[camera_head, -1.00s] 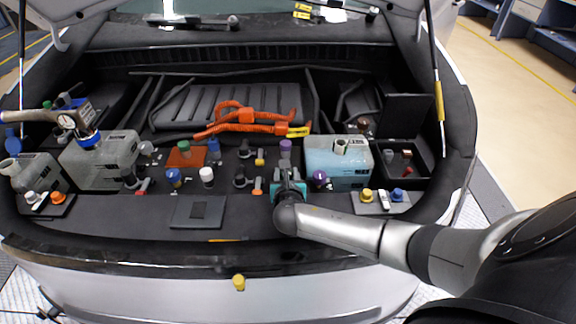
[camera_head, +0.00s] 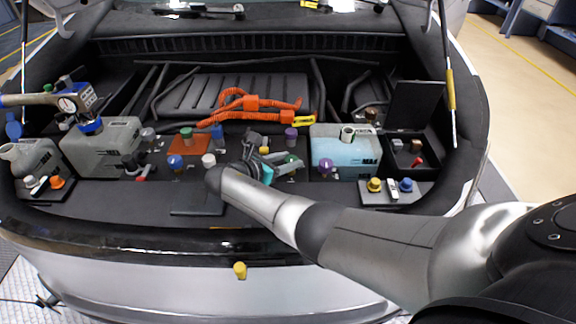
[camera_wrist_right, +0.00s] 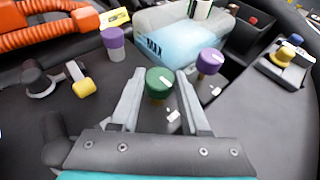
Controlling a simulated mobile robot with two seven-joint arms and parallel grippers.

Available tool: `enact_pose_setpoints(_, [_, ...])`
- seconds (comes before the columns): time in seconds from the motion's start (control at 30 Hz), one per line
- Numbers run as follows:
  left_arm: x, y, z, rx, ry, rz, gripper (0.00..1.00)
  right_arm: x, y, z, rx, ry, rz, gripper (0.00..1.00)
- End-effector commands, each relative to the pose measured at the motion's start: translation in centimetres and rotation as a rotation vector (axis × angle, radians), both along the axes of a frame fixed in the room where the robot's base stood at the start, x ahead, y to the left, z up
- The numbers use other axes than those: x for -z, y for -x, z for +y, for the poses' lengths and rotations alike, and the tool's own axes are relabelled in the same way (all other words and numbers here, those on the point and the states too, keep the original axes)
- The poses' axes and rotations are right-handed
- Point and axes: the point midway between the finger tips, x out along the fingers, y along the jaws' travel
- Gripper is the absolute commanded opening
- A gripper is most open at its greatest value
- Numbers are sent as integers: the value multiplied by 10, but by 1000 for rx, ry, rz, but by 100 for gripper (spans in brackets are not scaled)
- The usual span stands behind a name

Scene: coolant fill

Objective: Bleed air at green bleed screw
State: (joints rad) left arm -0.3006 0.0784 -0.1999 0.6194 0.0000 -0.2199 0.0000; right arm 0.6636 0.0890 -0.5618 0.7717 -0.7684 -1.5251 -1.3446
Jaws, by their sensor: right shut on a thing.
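The green bleed screw (camera_wrist_right: 159,84) is a round green knob with a pale mark on top, centred in the right wrist view. It shows small and partly covered in the head view (camera_head: 292,158). My right gripper (camera_wrist_right: 160,82) has its two grey fingers on either side of the knob, shut on it. In the head view my right gripper (camera_head: 288,163) reaches rightward to the screw, just left of the blue coolant tank (camera_head: 345,157). My left gripper is not in view.
Purple caps (camera_wrist_right: 210,61) and (camera_wrist_right: 112,37) stand close to my right fingers. A yellow-tipped fitting (camera_wrist_right: 84,88) and orange cables (camera_wrist_right: 45,30) lie left. Another green cap (camera_head: 186,132) stands on a brown pad.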

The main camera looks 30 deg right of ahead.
Motion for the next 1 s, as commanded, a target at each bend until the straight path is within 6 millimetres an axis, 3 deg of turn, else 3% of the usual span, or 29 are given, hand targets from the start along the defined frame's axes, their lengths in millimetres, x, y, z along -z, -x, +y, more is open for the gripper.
enact_pose_setpoints(0.67, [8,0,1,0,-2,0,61,-1,-1,-2,58,3,-2,0])
enact_pose_setpoints(0.7, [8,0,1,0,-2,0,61,-1,-1,-2,57,3,-2,48])
enact_pose_setpoints(0.93, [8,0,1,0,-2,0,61,-1,-1,-1,56,1,-2,74])
enact_pose_setpoints(1.0, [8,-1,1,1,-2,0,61,-1,-1,-1,56,2,-1,76])
